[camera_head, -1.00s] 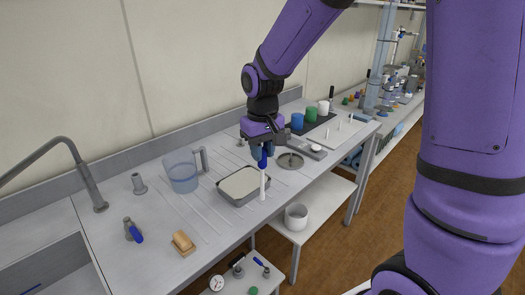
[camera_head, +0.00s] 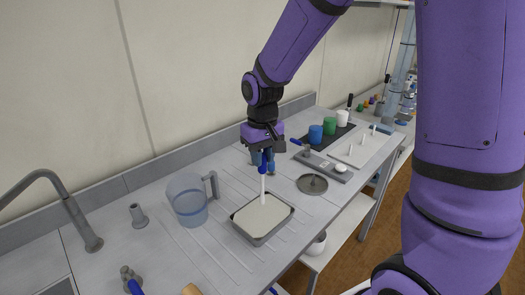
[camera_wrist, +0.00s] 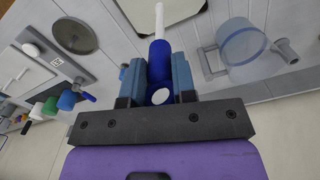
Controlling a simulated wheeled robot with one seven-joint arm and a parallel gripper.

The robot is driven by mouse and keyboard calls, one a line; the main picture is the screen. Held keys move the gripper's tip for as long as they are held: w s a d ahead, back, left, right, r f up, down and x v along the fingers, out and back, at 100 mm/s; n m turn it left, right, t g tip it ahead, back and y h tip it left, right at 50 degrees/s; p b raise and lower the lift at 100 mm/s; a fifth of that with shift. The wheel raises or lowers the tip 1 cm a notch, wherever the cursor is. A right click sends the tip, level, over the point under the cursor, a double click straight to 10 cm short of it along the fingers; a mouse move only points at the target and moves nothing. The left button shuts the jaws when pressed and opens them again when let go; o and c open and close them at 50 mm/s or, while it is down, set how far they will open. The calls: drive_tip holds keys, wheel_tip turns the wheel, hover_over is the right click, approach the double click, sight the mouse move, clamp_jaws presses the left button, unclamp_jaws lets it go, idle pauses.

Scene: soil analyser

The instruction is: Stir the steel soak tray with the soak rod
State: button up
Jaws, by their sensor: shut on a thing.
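The steel soak tray (camera_head: 237,229) sits on the grey bench, filled with a pale material. My gripper (camera_head: 263,160) is above it, shut on the blue handle of the soak rod (camera_head: 263,190). The white shaft of the rod points down, nearly upright, and its lower end meets the pale contents near the middle of the tray in the head view. Whether the tip is sunk in cannot be told. In the wrist view the jaws (camera_wrist: 160,75) close on both sides of the blue handle, and the white shaft runs towards the tray (camera_wrist: 200,18).
A clear jug (camera_head: 188,203) stands left of the tray. A round grey dish (camera_head: 312,184) lies to its right. Behind that are a grey plate with a white knob (camera_head: 341,168) and blue, green and white cups (camera_head: 316,133). A sink tap (camera_head: 88,240) is at far left.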

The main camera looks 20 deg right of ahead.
sight(262, 173)
drive_tip(key=shift+f, duration=3.55)
drive_tip(key=shift+s+a, duration=0.1)
